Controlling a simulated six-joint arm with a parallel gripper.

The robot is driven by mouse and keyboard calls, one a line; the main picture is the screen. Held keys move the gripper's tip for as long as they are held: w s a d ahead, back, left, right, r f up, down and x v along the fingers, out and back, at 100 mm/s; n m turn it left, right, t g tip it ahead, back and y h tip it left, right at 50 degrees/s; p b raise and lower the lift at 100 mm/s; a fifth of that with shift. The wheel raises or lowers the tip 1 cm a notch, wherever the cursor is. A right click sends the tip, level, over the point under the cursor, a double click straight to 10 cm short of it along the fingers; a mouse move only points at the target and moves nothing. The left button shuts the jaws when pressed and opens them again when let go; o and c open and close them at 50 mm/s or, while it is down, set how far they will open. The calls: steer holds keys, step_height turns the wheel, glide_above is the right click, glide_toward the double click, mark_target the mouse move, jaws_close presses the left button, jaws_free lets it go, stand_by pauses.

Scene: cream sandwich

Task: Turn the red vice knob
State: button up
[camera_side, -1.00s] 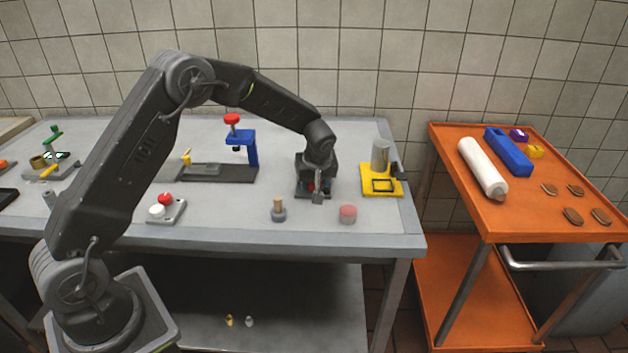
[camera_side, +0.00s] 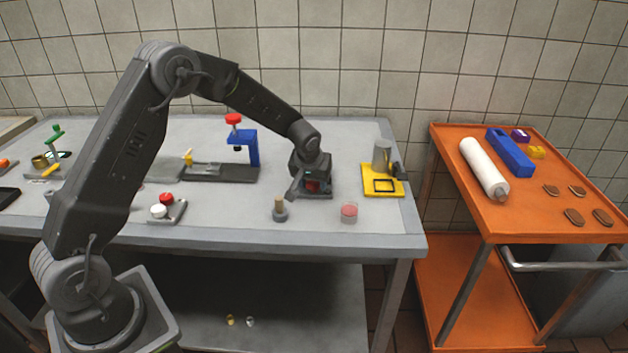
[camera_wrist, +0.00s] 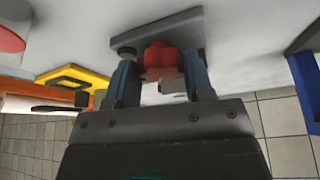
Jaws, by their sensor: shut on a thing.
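The red vice knob (camera_wrist: 160,62) sits on a small grey vice plate (camera_wrist: 158,36). In the wrist view the two fingers of my gripper (camera_wrist: 160,80) stand on either side of the knob, shut on it. In the side view my gripper (camera_side: 309,186) is low over the vice, and a bit of red (camera_side: 312,184) shows between its parts. Most of the vice is hidden behind the gripper there.
A yellow stand (camera_side: 381,190) with a metal cylinder (camera_side: 382,158) is to the right. A pink disc (camera_side: 349,211) and a grey-and-tan peg (camera_side: 280,210) are in front. A blue press (camera_side: 248,147) is to the left. An orange cart (camera_side: 480,210) stands beyond the table's right edge.

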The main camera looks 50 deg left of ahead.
steer(key=shift+m+h, duration=0.3)
steer(key=shift+m, duration=0.2)
steer(key=o, duration=0.6)
steer(key=shift+o, duration=0.2)
steer(key=shift+r, duration=0.1)
steer(key=v, duration=1.3)
steer(key=shift+s+r, duration=0.25)
steer(key=shift+d, duration=0.1)
